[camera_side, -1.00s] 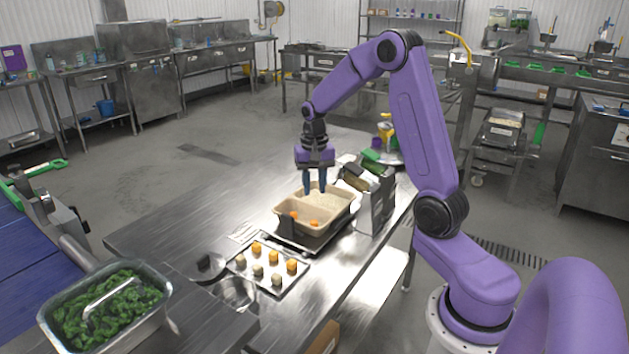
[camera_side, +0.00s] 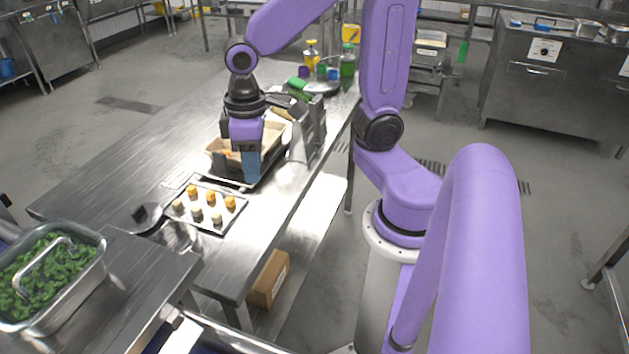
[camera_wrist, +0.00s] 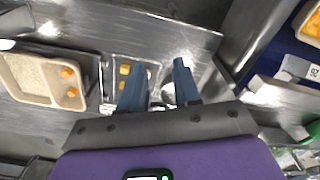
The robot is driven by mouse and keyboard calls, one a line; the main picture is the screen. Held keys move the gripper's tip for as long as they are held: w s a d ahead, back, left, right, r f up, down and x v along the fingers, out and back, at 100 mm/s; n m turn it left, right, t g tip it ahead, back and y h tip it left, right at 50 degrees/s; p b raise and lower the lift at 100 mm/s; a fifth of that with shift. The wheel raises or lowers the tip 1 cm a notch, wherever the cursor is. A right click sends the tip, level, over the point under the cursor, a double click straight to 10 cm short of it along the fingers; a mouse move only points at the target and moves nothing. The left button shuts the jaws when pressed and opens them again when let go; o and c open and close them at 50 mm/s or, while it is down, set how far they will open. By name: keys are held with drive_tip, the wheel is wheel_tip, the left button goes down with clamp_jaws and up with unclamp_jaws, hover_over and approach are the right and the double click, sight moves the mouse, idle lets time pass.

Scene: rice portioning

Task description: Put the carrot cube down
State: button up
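My gripper (camera_side: 250,178) points down over the front right part of the tan rice container (camera_side: 220,150), hiding much of it. In the wrist view my gripper (camera_wrist: 156,75) has its two blue fingers apart, with no cube visible between them. Two orange carrot cubes (camera_wrist: 70,82) lie at one end of the tan container (camera_wrist: 48,102), beside the pale rice. In the wrist view, the left finger partly covers the tray.
A dark upright metal stand (camera_side: 311,130) is right of the container. A round metal bowl (camera_side: 176,237) lies near the tray. A steel pan of greens (camera_side: 90,268) stands at lower left. Bottles (camera_side: 312,55) stand at the table's back. The table's left part is clear.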

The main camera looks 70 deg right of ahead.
drive_tip(key=s+a+n, duration=0.1)
drive_tip(key=s+n, duration=0.6)
drive_tip(key=s, duration=0.5)
drive_tip(key=shift+s+n, duration=0.4)
